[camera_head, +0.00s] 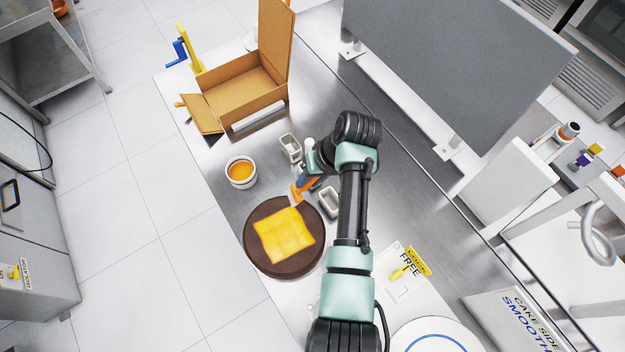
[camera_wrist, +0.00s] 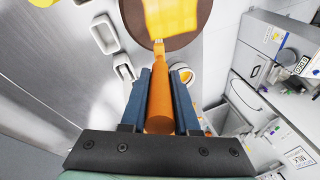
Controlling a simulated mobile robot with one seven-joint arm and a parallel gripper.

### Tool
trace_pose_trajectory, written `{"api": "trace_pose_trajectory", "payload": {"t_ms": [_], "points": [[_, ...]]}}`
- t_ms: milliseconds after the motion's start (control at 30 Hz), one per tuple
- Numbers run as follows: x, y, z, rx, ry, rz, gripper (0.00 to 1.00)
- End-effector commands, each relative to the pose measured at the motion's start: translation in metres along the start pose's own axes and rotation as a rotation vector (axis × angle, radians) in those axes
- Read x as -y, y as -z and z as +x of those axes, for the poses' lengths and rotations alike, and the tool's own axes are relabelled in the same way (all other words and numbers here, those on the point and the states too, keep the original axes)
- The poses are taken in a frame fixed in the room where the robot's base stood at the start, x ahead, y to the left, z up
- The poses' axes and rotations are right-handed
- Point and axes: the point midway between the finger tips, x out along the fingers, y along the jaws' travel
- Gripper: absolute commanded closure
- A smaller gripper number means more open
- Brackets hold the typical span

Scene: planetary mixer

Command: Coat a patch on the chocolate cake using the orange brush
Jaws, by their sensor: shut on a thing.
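The chocolate cake (camera_head: 258,263) is a round dark brown disc on the steel counter. A yellow-orange coated patch (camera_head: 284,236) covers much of its top. My gripper (camera_head: 303,183) is beside the cake's upper right edge and shut on the orange brush (camera_head: 297,189). In the wrist view, the brush (camera_wrist: 160,100) lies between the blue fingers of my gripper (camera_wrist: 160,85), with its bristle end pointing at the cake (camera_wrist: 197,20) close to the yellow patch (camera_wrist: 165,18). I cannot tell whether the bristles touch the cake. A white bowl of orange liquid (camera_head: 241,172) stands at the cake's upper left.
An open cardboard box (camera_head: 235,85) stands at the back of the counter. Small metal trays (camera_head: 290,147) and (camera_head: 328,201) lie near my gripper. A grey panel (camera_head: 455,65) rises at the right. A white plate with a blue ring (camera_head: 435,338) is at the bottom.

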Motion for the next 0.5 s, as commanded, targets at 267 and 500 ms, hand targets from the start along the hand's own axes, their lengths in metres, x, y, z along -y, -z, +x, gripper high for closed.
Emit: {"api": "trace_pose_trajectory", "payload": {"t_ms": [267,500], "points": [[0.011,0.010,-0.023,-0.001,-0.001,0.002,1.00],[0.012,0.011,-0.023,-0.001,-0.001,0.002,1.00]]}}
